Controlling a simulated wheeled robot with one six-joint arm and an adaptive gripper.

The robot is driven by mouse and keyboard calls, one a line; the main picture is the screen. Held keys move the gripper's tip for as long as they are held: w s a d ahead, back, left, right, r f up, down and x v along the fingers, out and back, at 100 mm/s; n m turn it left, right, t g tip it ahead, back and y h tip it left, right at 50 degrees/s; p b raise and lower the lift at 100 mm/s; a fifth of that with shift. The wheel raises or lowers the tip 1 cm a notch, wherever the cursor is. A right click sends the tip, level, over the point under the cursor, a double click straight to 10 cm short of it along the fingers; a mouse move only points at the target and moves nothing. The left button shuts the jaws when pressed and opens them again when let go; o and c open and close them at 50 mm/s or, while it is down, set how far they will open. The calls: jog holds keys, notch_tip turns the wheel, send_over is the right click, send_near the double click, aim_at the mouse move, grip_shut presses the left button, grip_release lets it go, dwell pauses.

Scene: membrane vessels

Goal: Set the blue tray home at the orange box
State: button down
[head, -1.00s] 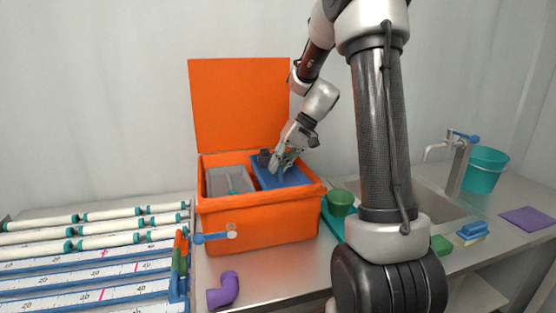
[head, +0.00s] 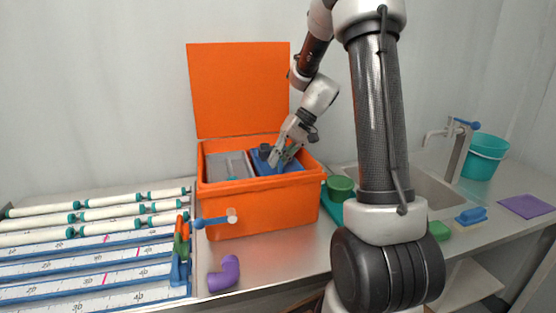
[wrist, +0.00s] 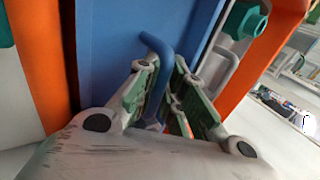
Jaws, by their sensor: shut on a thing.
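The orange box (head: 262,211) stands on the counter with its lid (head: 238,90) raised at the back. The blue tray (head: 292,168) is in the right part of the box, beside a grey tray (head: 228,166) on the left. My gripper (head: 276,158) reaches down over the blue tray from the right. In the wrist view my gripper (wrist: 166,72) has its green-padded fingers closed around the blue bent handle (wrist: 155,42) of the blue tray (wrist: 104,38). The tray's underside is hidden, so I cannot tell whether it rests on the box.
A purple elbow pipe (head: 225,274) lies in front of the box. White membrane tubes (head: 100,212) and rulers are at left. A green cup (head: 340,188) stands close at the box's right, before the sink (head: 433,185). A teal bucket (head: 484,156) is far right.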

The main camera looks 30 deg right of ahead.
jog(key=shift+f, duration=0.2)
jog(key=c, duration=1.4)
grip_release()
jog(key=shift+c, duration=0.2)
jog(key=v, duration=1.2)
